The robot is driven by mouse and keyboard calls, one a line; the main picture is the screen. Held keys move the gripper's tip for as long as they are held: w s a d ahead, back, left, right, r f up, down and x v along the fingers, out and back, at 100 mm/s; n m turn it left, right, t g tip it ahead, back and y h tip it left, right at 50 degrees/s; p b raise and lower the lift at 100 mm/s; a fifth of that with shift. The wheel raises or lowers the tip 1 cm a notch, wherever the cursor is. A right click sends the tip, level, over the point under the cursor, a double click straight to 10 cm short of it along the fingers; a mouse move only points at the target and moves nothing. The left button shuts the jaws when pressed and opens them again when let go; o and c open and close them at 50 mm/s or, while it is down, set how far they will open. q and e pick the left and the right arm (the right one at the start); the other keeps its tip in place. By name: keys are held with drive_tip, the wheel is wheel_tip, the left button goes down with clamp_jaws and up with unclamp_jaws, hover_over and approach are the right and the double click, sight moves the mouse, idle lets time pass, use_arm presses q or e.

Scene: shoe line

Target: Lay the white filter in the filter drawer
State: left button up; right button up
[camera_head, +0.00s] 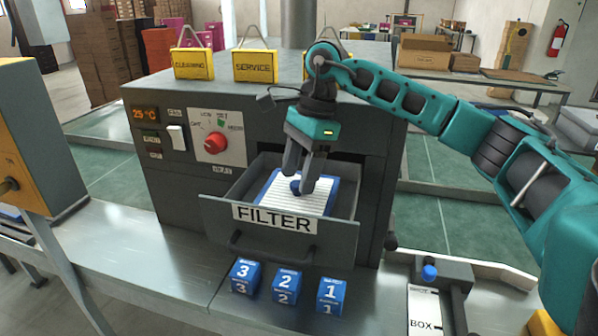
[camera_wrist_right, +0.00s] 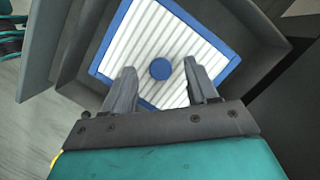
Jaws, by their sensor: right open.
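The white filter (camera_head: 314,190) has a blue frame and a round blue knob. It lies inside the open filter drawer (camera_head: 276,243), which is labelled FILTER and sticks out from the grey machine. My right gripper (camera_head: 299,186) is above the filter, with its fingers pointing down near the knob. In the right wrist view the filter (camera_wrist_right: 172,40) sits between the drawer walls, and the open fingers (camera_wrist_right: 160,84) are on either side below the knob, not closed on it. My left gripper is not in view.
The machine's panel has a red knob (camera_head: 215,143) and a white switch (camera_head: 177,138). Blue numbered cubes (camera_head: 286,285) stand on the metal bench in front of the drawer. A box holder (camera_head: 430,302) is at the right. Yellow signs (camera_head: 255,66) stand on top of the machine.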

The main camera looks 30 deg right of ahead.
drive_tip(key=v, duration=1.2)
drive_tip(key=shift+r+p, duration=0.2)
drive_tip(key=shift+p, duration=0.15)
drive_tip(key=shift+d, duration=0.1)
